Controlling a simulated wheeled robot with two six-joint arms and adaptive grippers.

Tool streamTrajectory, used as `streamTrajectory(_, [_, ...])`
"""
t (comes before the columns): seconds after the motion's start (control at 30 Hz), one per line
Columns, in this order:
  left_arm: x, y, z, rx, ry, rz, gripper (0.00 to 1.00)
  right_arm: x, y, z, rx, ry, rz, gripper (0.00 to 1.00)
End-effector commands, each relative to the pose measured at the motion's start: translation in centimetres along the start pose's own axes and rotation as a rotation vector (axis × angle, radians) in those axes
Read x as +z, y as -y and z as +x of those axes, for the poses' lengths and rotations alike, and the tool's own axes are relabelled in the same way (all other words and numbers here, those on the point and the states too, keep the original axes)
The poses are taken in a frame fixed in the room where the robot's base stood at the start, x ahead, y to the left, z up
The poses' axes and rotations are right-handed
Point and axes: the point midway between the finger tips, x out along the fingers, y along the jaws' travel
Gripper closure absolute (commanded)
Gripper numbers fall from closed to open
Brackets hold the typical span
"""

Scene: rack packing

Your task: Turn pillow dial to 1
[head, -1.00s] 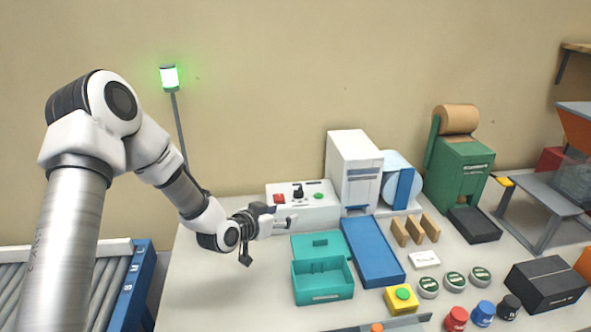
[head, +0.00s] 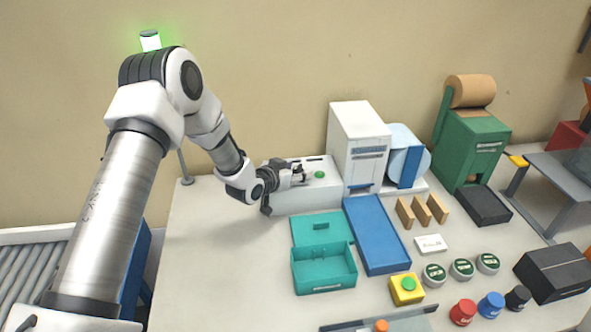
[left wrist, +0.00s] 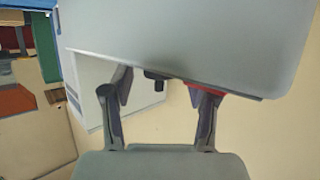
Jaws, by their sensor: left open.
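The white control box (head: 300,199) stands at the back of the table, with a green button (head: 319,175) on its top. In the head view my left gripper (head: 300,175) is over the box top and covers the dial and red button. In the left wrist view the black dial (left wrist: 154,82) pokes past the edge of a large grey-white face. It shows between my two spread fingers, with no visible contact. A red part, the red button (left wrist: 206,88), shows by the right finger. The dial's setting and markings are not readable. My right gripper is not in view.
A tall white machine (head: 357,150) stands just right of the control box. A teal open box (head: 323,278) and a blue tray (head: 377,236) lie in front. A green paper-roll stand (head: 470,148) is farther right. The table's left part is clear.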

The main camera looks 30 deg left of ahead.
Motion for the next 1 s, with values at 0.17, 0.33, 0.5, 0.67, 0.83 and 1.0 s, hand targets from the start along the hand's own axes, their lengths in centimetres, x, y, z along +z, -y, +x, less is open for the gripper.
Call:
streamTrajectory(0.17, [0.0,0.0,0.0,0.000,0.000,0.000,0.88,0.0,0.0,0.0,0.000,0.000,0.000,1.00])
streamTrajectory(0.33, [0.1,0.0,0.0,0.000,0.001,0.000,1.00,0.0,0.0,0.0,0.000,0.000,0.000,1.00])
streamTrajectory(0.5, [0.1,0.0,0.0,-0.010,0.002,-0.004,1.00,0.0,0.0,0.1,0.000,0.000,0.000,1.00])
streamTrajectory(0.67, [0.3,-0.2,0.0,-0.048,0.004,-0.018,1.00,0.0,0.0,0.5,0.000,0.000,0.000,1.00])
streamTrajectory(0.83, [0.4,-0.3,0.1,-0.129,0.005,-0.051,1.00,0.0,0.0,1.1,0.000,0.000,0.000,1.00])
streamTrajectory(1.0, [0.3,-0.6,0.1,-0.250,0.004,-0.100,1.00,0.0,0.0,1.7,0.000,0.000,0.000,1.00])
